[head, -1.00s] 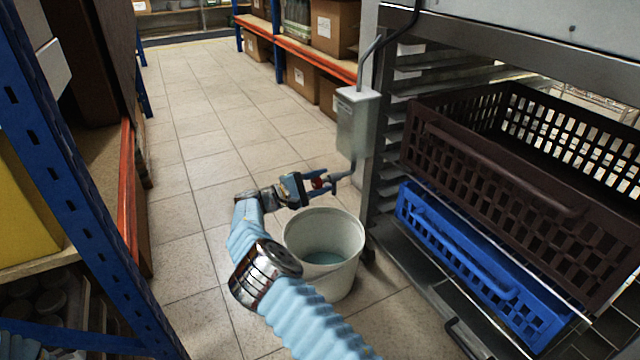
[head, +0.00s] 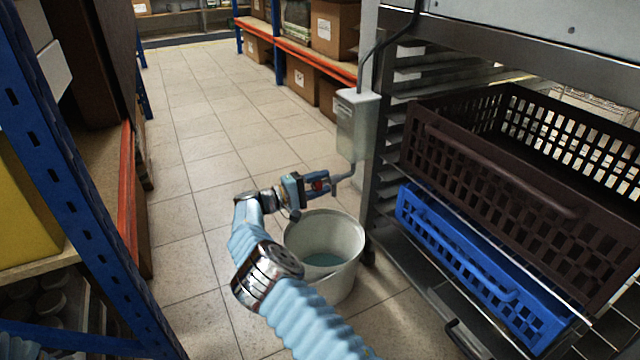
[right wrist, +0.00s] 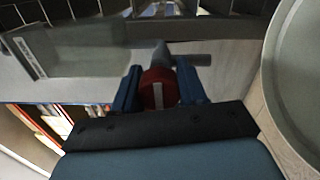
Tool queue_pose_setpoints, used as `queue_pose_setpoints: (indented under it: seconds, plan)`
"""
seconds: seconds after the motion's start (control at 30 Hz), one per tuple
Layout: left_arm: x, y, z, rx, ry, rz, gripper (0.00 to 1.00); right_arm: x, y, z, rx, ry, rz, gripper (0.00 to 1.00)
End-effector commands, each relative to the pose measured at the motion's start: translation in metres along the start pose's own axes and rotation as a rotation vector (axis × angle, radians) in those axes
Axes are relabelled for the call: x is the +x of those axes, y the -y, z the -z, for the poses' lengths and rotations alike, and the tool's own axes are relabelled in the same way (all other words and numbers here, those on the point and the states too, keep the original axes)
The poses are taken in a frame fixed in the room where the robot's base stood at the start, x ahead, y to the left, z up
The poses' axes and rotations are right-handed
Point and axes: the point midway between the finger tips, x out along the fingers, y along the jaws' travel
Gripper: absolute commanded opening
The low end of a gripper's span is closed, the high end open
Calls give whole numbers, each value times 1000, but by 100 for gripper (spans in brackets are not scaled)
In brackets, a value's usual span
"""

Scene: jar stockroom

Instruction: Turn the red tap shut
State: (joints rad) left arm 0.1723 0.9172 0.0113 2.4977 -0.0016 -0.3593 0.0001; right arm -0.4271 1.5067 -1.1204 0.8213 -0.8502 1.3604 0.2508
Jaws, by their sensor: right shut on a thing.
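The red tap (head: 318,185) sits on a grey pipe that comes down from a grey box on the rack's post. My right gripper (head: 318,184) is shut on the tap, with its blue fingers on either side of it. The right wrist view shows the round red tap (right wrist: 158,90) with a pale stripe, between the two fingers (right wrist: 160,92). The grey spout (right wrist: 190,60) points to the right there. A white bucket (head: 351,236) with bluish liquid in it stands on the floor below the tap. My left gripper is not in view.
A metal rack at the right holds a dark brown crate (head: 480,180) above a blue crate (head: 470,262). A blue shelf upright (head: 75,190) stands close on the left. The tiled floor (head: 190,130) between is clear.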

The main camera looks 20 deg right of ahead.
Motion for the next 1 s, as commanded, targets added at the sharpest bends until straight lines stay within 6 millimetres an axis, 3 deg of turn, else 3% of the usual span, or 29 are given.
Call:
queue_pose_setpoints:
  seconds: [0.17,0.2,0.37,0.73,1.0]
  plan:
    - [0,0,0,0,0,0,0,-1,1,1,-1,-5,1,11]
    - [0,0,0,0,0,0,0,-1,1,1,-1,-6,1,44]
    - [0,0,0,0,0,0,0,-1,0,1,-1,-5,1,66]
    - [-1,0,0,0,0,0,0,-8,0,1,-2,-5,1,66]
    - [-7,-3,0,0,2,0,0,-67,0,1,0,-8,1,66]
